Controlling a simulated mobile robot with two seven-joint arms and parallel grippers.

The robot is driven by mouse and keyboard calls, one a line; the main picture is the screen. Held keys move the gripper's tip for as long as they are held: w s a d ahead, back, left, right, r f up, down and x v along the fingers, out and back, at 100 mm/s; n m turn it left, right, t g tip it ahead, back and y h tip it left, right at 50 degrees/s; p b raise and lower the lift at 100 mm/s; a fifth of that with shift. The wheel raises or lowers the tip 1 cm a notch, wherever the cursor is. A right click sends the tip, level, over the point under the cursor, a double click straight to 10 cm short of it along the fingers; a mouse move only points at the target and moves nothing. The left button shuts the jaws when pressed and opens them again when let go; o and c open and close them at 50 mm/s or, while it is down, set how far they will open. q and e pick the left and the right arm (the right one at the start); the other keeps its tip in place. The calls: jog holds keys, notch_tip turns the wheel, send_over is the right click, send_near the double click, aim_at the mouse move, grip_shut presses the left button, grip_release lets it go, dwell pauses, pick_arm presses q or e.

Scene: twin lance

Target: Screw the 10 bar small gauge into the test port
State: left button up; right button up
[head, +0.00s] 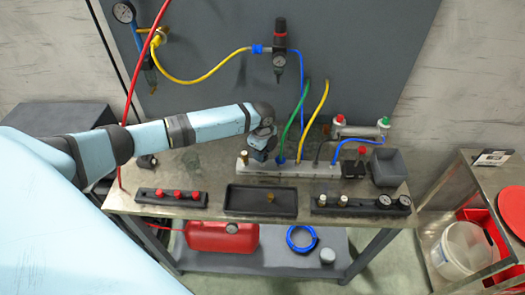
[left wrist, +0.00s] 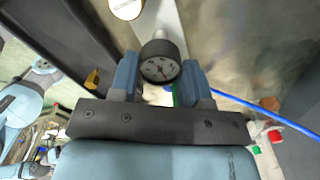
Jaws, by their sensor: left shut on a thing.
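My left gripper (head: 262,154) is over the left part of the pale metal manifold bar (head: 318,172) on the bench. In the left wrist view its two blue fingers (left wrist: 160,80) are shut on a small round gauge (left wrist: 157,70) with a white dial and black rim. The gauge's metal stem points away from the gripper, toward the pale bar. The dial's range is too small to read. In the head view the gripper hides the gauge. I cannot tell which opening is the test port, or whether the stem touches it. My right gripper is not in view.
A black tray (head: 240,210) holds a brass piece. A rack with red caps (head: 173,195) stands at left. Green, yellow and blue hoses rise behind the bar. A grey bin (head: 388,168) stands right.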

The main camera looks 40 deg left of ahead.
pick_arm(q)
jog(key=m, duration=1.2)
jog(key=shift+m+b, duration=0.3)
jog(key=shift+b, duration=0.05)
jog(key=m, duration=0.4)
jog(key=shift+m, duration=0.4)
jog(key=o, duration=0.9)
